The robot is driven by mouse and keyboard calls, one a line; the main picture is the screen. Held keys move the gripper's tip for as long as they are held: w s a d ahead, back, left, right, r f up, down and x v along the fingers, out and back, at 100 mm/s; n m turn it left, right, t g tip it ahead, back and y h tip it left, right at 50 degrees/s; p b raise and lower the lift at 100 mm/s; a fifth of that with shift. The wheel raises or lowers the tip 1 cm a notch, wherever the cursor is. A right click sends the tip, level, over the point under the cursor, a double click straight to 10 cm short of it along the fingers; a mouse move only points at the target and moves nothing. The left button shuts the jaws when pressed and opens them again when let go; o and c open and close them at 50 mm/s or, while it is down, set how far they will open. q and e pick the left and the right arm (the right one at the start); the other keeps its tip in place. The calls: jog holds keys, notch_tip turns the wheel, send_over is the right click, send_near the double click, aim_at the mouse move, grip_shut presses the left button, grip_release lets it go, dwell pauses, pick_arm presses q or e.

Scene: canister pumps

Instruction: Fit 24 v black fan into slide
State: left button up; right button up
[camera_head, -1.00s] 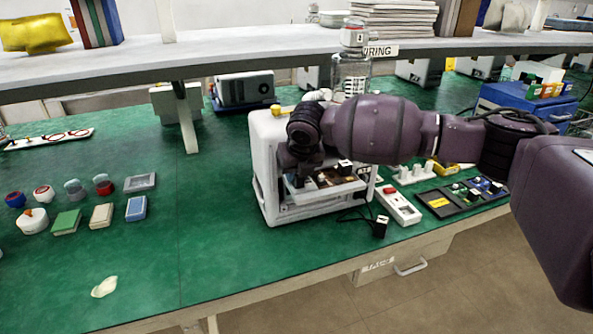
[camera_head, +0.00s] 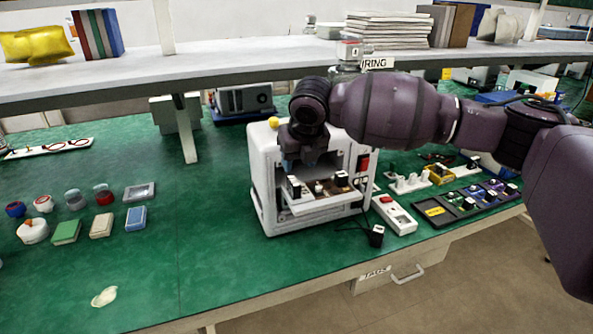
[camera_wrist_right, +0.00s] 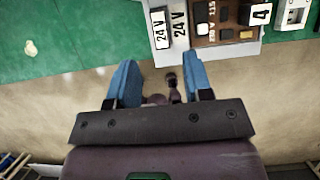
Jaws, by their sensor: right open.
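The slide (camera_head: 315,204) is a pale tray pulled out of the front of a white canister housing (camera_head: 262,165). A black fan block (camera_head: 293,187) with a white label stands at the slide's left end. In the right wrist view, this fan (camera_wrist_right: 160,28) reads 24 V and stands beside a printed 24 V mark on the slide (camera_wrist_right: 181,38). I cannot tell whether it is fully seated. My right gripper (camera_head: 300,166) is just above the slide's left end. Its blue fingers are apart and empty in the wrist view (camera_wrist_right: 160,68). My left gripper is out of view.
Brown and black parts (camera_wrist_right: 217,25) sit further along the slide. A white power strip (camera_head: 396,214) and a dark tray of parts (camera_head: 465,204) lie to the right. A black plug (camera_head: 376,236) hangs on a cord near the front edge.

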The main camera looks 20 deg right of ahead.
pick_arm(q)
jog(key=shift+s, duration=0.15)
pick_arm(e)
jog(key=v, duration=0.3)
jog(key=shift+r, duration=0.1)
jog(key=s+a+f+m+t+y, duration=0.1)
jog(key=s+a+f+m+y, duration=0.15)
jog(key=s+f+m, duration=0.4)
jog(key=s+a+f+m+t+y, duration=0.1)
jog(key=a+f+m+y, duration=0.2)
jog(key=f, duration=0.7)
jog(key=s+a+f+m+t+y, duration=0.1)
jog(key=s+a+f+m, duration=0.25)
jog(key=f+m, duration=0.4)
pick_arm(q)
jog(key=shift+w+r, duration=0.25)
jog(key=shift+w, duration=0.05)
pick_arm(e)
jog(key=s+d+f+m+t+h, duration=0.1)
jog(key=s+d+f+m+h, duration=0.1)
jog(key=s+d+f+m, duration=0.2)
jog(key=s+d+f+m+t+h, duration=0.1)
jog(key=s+d+f+m, duration=0.4)
jog(key=s, duration=0.6)
jog(key=s+d+f+m+t+h, duration=0.1)
jog(key=s+d+f+m+h, duration=0.3)
jog(key=s+d+m, duration=0.3)
jog(key=shift+s+d+f+m+t, duration=0.2)
jog(key=shift+s+f+m+t, duration=0.2)
jog(key=shift+m, duration=0.8)
